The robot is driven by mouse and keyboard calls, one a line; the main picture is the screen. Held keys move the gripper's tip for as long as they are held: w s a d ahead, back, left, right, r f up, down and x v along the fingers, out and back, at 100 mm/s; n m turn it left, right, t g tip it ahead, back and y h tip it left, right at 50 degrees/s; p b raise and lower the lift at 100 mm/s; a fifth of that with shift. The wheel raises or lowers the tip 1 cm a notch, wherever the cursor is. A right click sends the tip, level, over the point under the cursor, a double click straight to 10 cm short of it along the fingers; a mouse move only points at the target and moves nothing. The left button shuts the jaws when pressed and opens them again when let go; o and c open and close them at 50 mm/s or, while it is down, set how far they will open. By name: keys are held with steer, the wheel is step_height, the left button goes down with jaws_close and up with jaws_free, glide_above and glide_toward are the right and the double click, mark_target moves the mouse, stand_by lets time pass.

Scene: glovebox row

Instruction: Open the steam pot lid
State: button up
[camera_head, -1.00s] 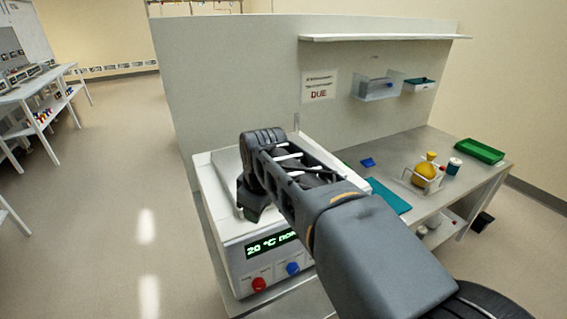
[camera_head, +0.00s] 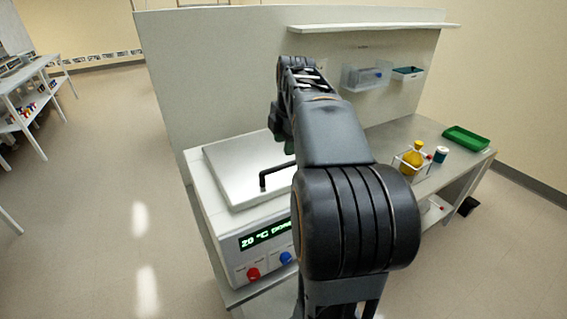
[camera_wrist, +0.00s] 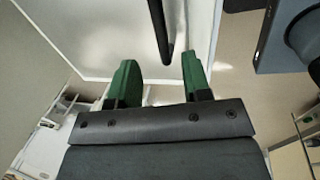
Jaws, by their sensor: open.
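The steam pot (camera_head: 215,225) is a white box with a green-lit display on its front. Its flat silver lid (camera_head: 232,165) lies closed on top, with a black bar handle (camera_head: 272,174) near its right front. My gripper (camera_head: 283,140) is above the lid's back right part, mostly hidden behind my arm. In the wrist view, the green fingers (camera_wrist: 160,78) are apart with nothing held. The handle (camera_wrist: 160,28) shows as a dark bar ahead of the fingertips, lined up with the gap. The lid (camera_wrist: 95,35) lies beyond. I cannot tell the distance from fingers to handle.
A red knob (camera_head: 253,273) and a blue knob (camera_head: 286,257) are on the pot's front. To the right, the bench holds a yellow flask (camera_head: 412,157) in a rack and a green tray (camera_head: 466,138). A partition wall (camera_head: 215,70) with a shelf (camera_head: 375,27) stands behind.

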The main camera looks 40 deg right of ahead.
mark_target(283, 165)
steer(key=f, duration=0.2)
steer(key=w+f, duration=0.1)
steer(key=f, duration=0.4)
steer(key=shift+w+d+f, duration=0.1)
steer(key=shift+w+f, duration=0.15)
steer(key=shift+f, duration=0.1)
jaws_close()
